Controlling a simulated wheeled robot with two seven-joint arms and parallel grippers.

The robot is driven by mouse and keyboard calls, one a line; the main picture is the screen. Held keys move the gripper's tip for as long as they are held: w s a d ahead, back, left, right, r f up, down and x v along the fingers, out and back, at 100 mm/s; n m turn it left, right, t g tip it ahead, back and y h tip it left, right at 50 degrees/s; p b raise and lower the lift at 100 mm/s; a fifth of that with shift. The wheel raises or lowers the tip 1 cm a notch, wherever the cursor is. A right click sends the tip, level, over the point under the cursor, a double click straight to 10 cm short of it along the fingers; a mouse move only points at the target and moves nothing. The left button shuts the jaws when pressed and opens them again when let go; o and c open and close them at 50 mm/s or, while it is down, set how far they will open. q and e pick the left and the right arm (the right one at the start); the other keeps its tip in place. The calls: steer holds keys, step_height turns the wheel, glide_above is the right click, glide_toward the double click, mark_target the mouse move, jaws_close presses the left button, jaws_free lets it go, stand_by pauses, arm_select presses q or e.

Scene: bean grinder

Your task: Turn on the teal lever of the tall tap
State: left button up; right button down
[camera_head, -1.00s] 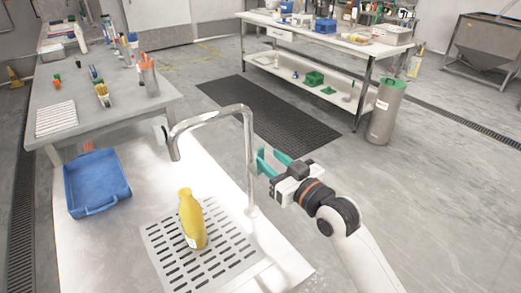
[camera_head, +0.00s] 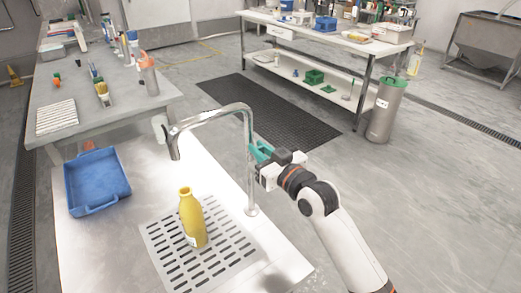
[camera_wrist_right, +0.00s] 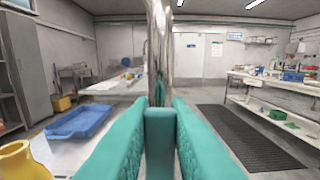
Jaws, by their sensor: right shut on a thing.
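The tall chrome tap (camera_head: 249,185) stands upright at the right of the steel counter, its spout (camera_head: 174,145) bent over to the left. No water shows below the spout. My right gripper (camera_head: 258,153), with teal fingers, is at the tap's upright from the right. In the right wrist view its fingers (camera_wrist_right: 160,145) close from both sides on the teal lever (camera_wrist_right: 160,126), with the chrome pipe just beyond. In the head view the fingers mostly hide the lever. My left gripper is not in view.
A yellow bottle (camera_head: 192,218) stands on the slotted drain grate (camera_head: 160,240), left of the tap. A blue tray (camera_head: 97,183) lies at the counter's left. A grey table (camera_head: 110,115) with tools is behind.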

steer(key=a+n+p, duration=0.1)
steer(key=s+n, duration=0.1)
steer(key=n, duration=0.1)
steer(key=shift+s+a+f+p, duration=0.1)
steer(key=shift+a+f+p, duration=0.05)
steer(key=shift+a+p, duration=0.2)
steer(key=c, duration=1.4)
jaws_free()
steer(key=shift+o, duration=0.2)
steer(key=v, duration=1.2)
steer(key=shift+b, duration=0.45)
